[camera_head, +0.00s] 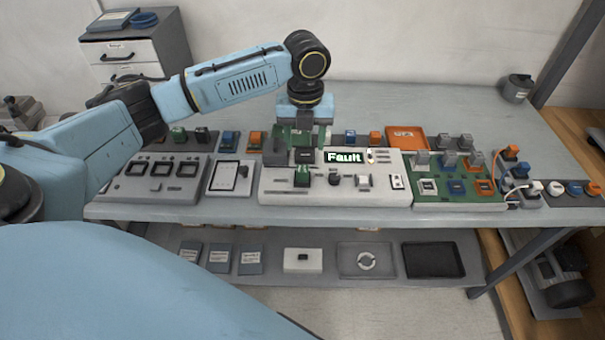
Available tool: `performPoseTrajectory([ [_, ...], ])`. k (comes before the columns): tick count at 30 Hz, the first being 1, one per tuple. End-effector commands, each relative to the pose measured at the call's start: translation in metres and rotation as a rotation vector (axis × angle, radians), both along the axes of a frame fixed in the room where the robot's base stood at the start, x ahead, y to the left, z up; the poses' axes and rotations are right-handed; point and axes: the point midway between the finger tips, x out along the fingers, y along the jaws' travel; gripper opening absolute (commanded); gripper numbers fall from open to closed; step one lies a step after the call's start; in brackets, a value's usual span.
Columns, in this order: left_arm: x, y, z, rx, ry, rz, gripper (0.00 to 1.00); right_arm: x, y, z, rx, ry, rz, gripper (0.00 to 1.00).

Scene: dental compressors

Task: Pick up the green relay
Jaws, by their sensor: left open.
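A green relay (302,177) sits upright on the front left part of the white control panel (330,192), below the screen that reads "Fault". Another green block (179,134) stands at the back left of the table. My left gripper (303,142) points down over the panel, above and slightly behind the front green relay. It is open and appears apart from that relay. Part of the panel's back and a greenish item there are hidden behind the gripper. My right gripper is not in view.
A grey switch box (155,190) and a tablet (231,178) lie left of the panel. A green board (452,200) with coloured blocks is at its right, an orange tray (406,138) behind. Several blue and orange blocks line the back.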

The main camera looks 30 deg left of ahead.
Motion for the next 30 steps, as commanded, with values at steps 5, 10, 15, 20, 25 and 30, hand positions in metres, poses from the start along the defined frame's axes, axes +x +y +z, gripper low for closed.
performPoseTrajectory([
  [5,0.000,0.000,-0.030,-0.001,0.001,0.001,0.53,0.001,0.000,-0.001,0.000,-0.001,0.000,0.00],
  [10,0.000,0.000,-0.040,0.000,-0.001,0.000,0.53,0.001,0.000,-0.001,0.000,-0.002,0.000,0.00],
  [15,-0.002,0.005,-0.063,0.000,0.001,0.003,0.53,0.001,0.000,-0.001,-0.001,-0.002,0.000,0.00],
  [20,-0.002,0.006,-0.085,0.000,0.000,0.001,0.53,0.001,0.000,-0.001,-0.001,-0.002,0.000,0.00],
  [25,-0.001,0.006,-0.091,0.000,-0.002,0.001,0.53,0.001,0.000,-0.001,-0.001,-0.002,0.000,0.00],
  [30,-0.001,0.006,-0.090,0.000,-0.002,0.001,0.50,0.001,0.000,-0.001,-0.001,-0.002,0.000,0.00],
])
